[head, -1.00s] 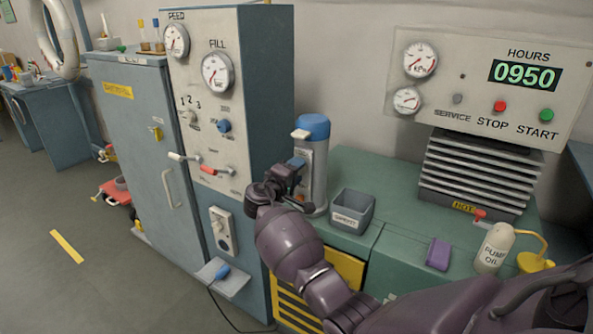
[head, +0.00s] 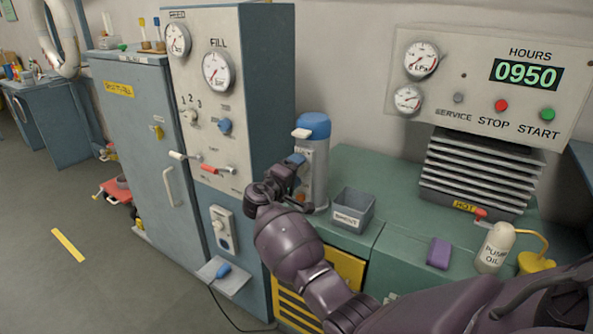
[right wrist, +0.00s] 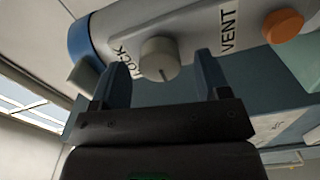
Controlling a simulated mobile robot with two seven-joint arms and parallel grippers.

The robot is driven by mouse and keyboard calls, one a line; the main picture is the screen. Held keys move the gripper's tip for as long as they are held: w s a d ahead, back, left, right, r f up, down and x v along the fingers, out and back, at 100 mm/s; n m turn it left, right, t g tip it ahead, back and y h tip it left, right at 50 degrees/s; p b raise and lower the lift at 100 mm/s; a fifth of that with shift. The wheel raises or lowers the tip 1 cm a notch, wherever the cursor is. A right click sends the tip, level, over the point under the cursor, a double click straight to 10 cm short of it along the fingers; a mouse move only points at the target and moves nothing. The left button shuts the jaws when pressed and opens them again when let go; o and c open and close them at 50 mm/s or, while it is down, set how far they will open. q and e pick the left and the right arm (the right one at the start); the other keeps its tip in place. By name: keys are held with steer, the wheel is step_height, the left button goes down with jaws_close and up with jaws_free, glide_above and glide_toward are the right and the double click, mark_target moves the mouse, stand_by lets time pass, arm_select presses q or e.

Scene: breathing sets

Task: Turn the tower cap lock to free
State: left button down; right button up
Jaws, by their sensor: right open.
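The tower is a light grey cylinder (head: 316,172) with a blue cap (head: 313,126), standing beside the tall fill panel. In the right wrist view it lies across the top, with the blue cap (right wrist: 84,40) at the left. A round pale knob (right wrist: 158,54) sits on its side by the word LOCK, with a dark line on its face. An orange knob (right wrist: 283,25) is by the word VENT. My right gripper (right wrist: 161,68) is open, its fingers on either side of the pale knob; contact is not clear. In the head view my right gripper (head: 296,168) is at the tower's front. My left gripper is out of view.
The fill panel (head: 222,145), with gauges and levers, stands close left of my right gripper. A grey bin (head: 353,212) is on the green bench to the right. A purple block (head: 438,253) and a pump oil bottle (head: 494,248) stand farther right.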

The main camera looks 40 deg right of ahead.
steer(key=v, duration=1)
steer(key=shift+a, duration=0.1)
steer(key=w+a+n+t+y, duration=0.2)
steer(key=w+a+t+y, duration=0.2)
steer(key=a+t+y, duration=0.25)
steer(key=s+a+f+t+y, duration=0.2)
steer(key=s+f+y, duration=0.5)
steer(key=y, duration=0.1)
steer(key=s+f+m+g, duration=0.1)
steer(key=s+f, duration=0.5)
steer(key=s, duration=0.5)
steer(key=s+d+f+m+g+y, duration=0.1)
steer(key=s+f+g, duration=0.1)
steer(key=s+f, duration=0.4)
steer(key=s+d+f+m+g+y, duration=0.1)
steer(key=s+f, duration=0.5)
steer(key=s, duration=0.9)
steer(key=shift+s, duration=0.3)
steer(key=shift+d+f, duration=0.1)
